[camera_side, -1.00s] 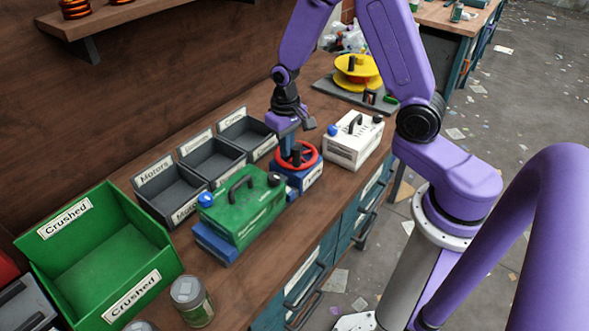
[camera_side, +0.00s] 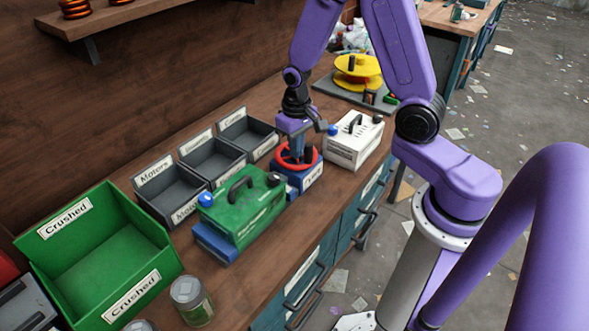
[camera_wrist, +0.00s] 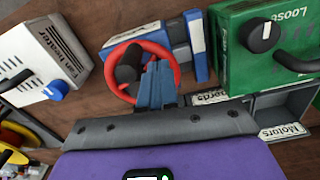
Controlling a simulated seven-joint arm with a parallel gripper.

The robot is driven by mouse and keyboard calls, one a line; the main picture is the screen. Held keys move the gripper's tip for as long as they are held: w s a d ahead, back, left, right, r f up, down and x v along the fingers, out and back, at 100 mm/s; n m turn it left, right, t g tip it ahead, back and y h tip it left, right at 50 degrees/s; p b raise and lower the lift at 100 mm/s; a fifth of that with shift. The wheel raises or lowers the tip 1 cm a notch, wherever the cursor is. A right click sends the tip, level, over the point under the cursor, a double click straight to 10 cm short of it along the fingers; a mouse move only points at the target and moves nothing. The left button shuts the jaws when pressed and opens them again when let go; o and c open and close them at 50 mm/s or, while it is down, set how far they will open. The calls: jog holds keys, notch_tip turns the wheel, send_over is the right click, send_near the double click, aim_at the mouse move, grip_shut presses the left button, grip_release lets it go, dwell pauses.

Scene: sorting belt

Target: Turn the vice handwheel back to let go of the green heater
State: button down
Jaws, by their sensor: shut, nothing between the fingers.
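The green heater (camera_side: 245,213) with a black handle and a blue knob sits on the table between the blue parts of the vice (camera_side: 217,244). The wrist view shows its end (camera_wrist: 235,50), with a black dial. The red handwheel (camera_side: 313,159) lies flat on the vice's right-hand blue block, and it also shows in the wrist view (camera_wrist: 174,60) with a black knob (camera_wrist: 130,65) on it. My gripper (camera_side: 297,156) points down at the wheel. Its blue fingers (camera_wrist: 155,82) are shut and empty, inside or over the ring beside the knob. Contact with the knob is unclear.
A white heater (camera_side: 353,140) stands close right of the vice. Grey labelled bins (camera_side: 205,165) line the back. A green "Crushed" crate (camera_side: 90,262) and a can (camera_side: 192,300) are on the left. A yellow reel (camera_side: 357,72) stands at the far end.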

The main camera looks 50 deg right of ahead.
notch_tip(320, 180, up, 9)
dwell(0.9)
